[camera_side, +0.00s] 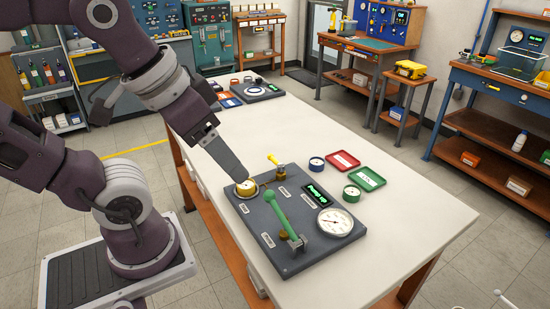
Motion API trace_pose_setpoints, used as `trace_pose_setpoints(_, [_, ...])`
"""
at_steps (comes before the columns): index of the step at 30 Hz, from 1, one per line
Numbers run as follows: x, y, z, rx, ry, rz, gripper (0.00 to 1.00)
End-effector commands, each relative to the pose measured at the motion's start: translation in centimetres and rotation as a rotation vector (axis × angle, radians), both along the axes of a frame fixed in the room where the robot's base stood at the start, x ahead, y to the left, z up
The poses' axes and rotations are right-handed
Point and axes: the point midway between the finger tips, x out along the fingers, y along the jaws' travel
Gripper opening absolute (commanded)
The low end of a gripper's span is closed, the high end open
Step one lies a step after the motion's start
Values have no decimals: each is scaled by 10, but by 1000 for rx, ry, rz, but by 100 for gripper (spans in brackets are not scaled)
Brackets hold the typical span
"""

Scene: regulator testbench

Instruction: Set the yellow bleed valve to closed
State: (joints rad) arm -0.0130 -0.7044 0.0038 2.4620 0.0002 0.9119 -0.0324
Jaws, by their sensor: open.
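The testbench is a dark grey panel (262,233) on the white table. A small yellow lever (273,159) on a brass body at the panel's back edge looks like the bleed valve. It tilts up and to the left in the picture. A round brass knob with a pale top (244,188) sits at the panel's left corner. My gripper (241,178) is open, pointing down just above or at this knob, left of the yellow lever. The finger gap is not visible from this side, and I cannot tell whether the fingers touch the knob.
A long green lever (280,212) rises across the panel's middle. A lit green display (317,194) and a white dial gauge (335,222) are on its right. Red (343,160) and green (367,178) trays and small round pieces lie behind the panel. The table's front right is clear.

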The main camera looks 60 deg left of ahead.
Motion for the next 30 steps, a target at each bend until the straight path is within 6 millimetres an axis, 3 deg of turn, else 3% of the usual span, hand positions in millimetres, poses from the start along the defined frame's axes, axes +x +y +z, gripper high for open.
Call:
trace_pose_setpoints(1, [14, 4, 6, -21, 31, 57, 54])
trace_pose_setpoints(4, [62, 25, 19, -91, 124, 275, 37])
trace_pose_setpoints(8, [138, 72, 11, -176, 261, 633, 37])
trace_pose_setpoints(12, [207, 142, -38, -223, 395, 1036, 37])
trace_pose_setpoints(15, [234, 187, -85, -230, 465, 1277, 37])
trace_pose_setpoints(18, [245, 217, -122, -224, 507, 1438, 37])
trace_pose_setpoints(21, [247, 231, -142, -218, 528, 1518, 37])
trace_pose_setpoints(30, [238, 233, -194, -217, 533, 1536, 37])
